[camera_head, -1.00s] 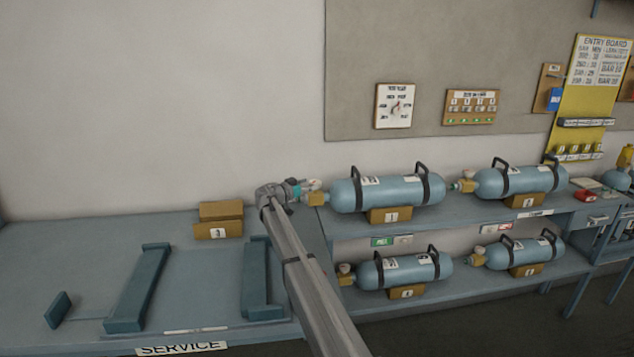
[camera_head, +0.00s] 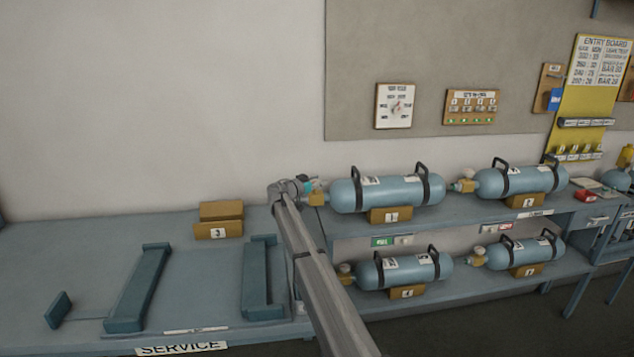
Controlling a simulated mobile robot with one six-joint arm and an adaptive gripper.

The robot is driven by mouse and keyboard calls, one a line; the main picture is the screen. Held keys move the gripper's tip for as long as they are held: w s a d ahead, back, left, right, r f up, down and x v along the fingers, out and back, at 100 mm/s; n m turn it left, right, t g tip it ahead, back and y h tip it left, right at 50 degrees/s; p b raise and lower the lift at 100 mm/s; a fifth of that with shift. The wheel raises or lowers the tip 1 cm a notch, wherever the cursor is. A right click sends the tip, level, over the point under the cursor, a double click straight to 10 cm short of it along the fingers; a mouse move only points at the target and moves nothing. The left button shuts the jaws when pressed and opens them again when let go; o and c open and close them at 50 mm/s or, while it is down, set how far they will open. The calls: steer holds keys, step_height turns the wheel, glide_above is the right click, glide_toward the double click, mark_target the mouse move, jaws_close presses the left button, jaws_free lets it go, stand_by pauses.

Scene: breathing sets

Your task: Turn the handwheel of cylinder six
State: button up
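Several blue cylinders with black strap handles lie on a two-tier rack. The upper left cylinder (camera_head: 385,193) has a tag that looks like 1, and the upper right cylinder (camera_head: 520,181) one that looks like 2. The lower left cylinder (camera_head: 403,270) and lower right cylinder (camera_head: 525,252) have tags too small to read surely, so I cannot tell which is six. Each shows a valve at its left end. My gripper (camera_head: 311,187) is at the valve end of the upper left cylinder and partly hides that valve. Contact and finger opening are too small to make out.
The service bench (camera_head: 75,255) at left holds blue cradle bars (camera_head: 140,288) and a tan block (camera_head: 218,230) tagged 3. A dial board (camera_head: 395,106), a small indicator board (camera_head: 471,107) and a yellow entry board (camera_head: 598,70) are on the wall. My forearm crosses the bench's right end.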

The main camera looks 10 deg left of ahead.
steer(key=c, duration=0.4)
steer(key=shift+s+a, duration=0.1)
steer(key=shift+a, duration=0.15)
steer(key=shift+d, duration=0.4)
steer(key=shift+s+d+f, duration=0.1)
steer(key=shift+c, duration=0.4)
stand_by(0.4)
steer(key=o, duration=1)
steer(key=shift+a, duration=0.2)
